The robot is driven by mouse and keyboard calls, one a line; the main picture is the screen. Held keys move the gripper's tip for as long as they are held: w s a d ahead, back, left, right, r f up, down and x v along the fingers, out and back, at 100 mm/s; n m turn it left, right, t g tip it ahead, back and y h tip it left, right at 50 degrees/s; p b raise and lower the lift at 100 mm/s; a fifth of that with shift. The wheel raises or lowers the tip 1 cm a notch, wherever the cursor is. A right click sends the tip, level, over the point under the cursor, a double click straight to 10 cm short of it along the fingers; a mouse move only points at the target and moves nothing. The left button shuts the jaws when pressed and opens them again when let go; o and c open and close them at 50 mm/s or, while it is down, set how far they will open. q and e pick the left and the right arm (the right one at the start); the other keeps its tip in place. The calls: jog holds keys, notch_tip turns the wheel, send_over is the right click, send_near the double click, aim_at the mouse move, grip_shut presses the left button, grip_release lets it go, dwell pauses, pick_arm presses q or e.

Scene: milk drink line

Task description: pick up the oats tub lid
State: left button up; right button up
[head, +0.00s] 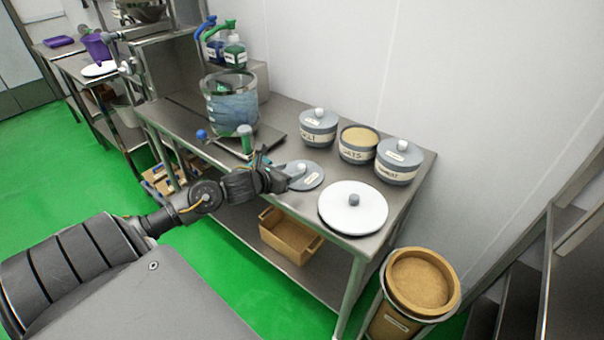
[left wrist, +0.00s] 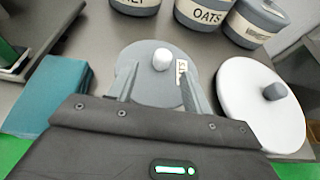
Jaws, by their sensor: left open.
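The oats tub lid (head: 311,180) is a flat grey disc with a pale knob and a small label, lying on the steel table. In the left wrist view the lid (left wrist: 146,82) is straight ahead, its knob (left wrist: 161,58) just beyond the fingertips. The label is partly covered by the right-hand finger. My left gripper (head: 283,176) is open and empty at the lid's near left edge, its fingers (left wrist: 158,82) spread over the disc, with the knob in line between them. The oats tub (head: 358,146) stands open behind, full of pale oats. My right gripper is not in view.
Two lidded grey tubs (head: 318,128) (head: 397,163) flank the oats tub. A large white lid with a grey knob (head: 353,209) lies close to the right. A teal cloth-like item (left wrist: 48,96) is at left. A clear blue-tinted container (head: 231,101) stands farther left.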

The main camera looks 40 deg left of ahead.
aim_at(299, 169)
pick_arm(q)
jog(key=shift+w, duration=0.3)
jog(key=p+x, duration=0.1)
jog(key=x, duration=0.2)
jog(key=shift+w+d+f+p, duration=0.15)
jog(key=shift+w+p, duration=0.15)
jog(key=shift+w+f, duration=0.25)
jog(key=shift+w, duration=0.2)
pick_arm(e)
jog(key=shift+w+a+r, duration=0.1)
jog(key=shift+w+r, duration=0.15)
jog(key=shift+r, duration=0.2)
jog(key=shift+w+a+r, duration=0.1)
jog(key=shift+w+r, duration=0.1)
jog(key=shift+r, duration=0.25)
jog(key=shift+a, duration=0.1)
pick_arm(q)
jog(key=shift+c, duration=0.9)
grip_shut()
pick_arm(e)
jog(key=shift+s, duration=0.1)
